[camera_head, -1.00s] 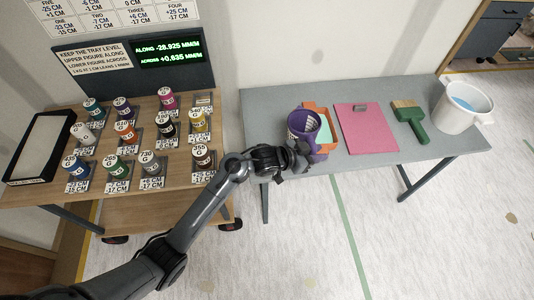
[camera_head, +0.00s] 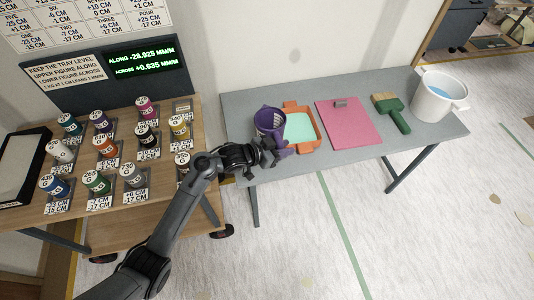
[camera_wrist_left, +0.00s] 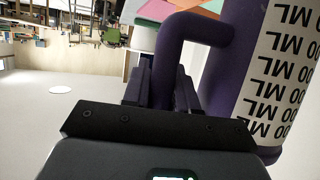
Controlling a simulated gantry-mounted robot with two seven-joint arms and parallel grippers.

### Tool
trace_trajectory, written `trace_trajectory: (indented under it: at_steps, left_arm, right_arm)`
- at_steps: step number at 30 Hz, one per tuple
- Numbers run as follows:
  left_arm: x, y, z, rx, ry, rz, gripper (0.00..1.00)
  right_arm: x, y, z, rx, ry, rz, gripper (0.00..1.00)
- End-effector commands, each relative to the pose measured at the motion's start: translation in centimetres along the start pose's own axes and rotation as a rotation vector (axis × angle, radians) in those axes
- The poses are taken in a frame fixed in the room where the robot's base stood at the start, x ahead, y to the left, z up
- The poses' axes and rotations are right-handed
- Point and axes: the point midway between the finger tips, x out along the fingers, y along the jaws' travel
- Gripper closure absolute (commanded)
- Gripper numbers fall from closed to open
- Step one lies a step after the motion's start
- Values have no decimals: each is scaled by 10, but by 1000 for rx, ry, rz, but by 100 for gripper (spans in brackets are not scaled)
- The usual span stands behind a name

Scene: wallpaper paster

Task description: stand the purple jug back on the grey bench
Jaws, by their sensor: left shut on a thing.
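The purple jug (camera_head: 269,122) is at the left end of the grey bench (camera_head: 241,105), left of the orange tray. Its open mouth shows in the head view. My left gripper (camera_head: 268,152) is at the jug's near side. In the left wrist view my left gripper (camera_wrist_left: 160,90) is shut on the handle of the jug (camera_wrist_left: 236,60), whose body with a white "ML" scale fills the right side. The handle's lower part is hidden between the fingers. I cannot tell whether the jug's base touches the bench. My right gripper is out of view.
The orange tray (camera_head: 316,134) with a pale green inside lies close right of the jug. A wooden table (camera_head: 72,208) with several labelled pots stands left.

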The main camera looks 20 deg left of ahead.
Motion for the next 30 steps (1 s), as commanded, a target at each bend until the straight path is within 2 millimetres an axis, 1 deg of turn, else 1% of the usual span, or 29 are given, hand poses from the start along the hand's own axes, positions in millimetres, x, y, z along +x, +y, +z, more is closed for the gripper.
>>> trace_trajectory:
  at_steps: [1,3,6,9,15,20,24,30]
  left_arm:
    - [-4,-10,9,-1,-1,-3,100]
    - [-8,-20,19,-1,-1,-2,100]
    - [-13,-31,30,0,0,-2,100]
    - [-16,-39,38,0,-1,0,100]
    - [-17,-44,45,0,2,0,100]
    - [-10,-44,63,-2,0,0,100]
    - [-6,-44,73,0,0,-1,100]
    - [-5,-44,76,3,2,-1,100]
  right_arm:
    - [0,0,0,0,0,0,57]
    - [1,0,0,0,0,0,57]
    - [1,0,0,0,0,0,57]
    - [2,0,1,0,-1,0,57]
    - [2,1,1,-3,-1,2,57]
    - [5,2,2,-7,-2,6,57]
    - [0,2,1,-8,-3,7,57]
    - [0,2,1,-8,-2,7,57]
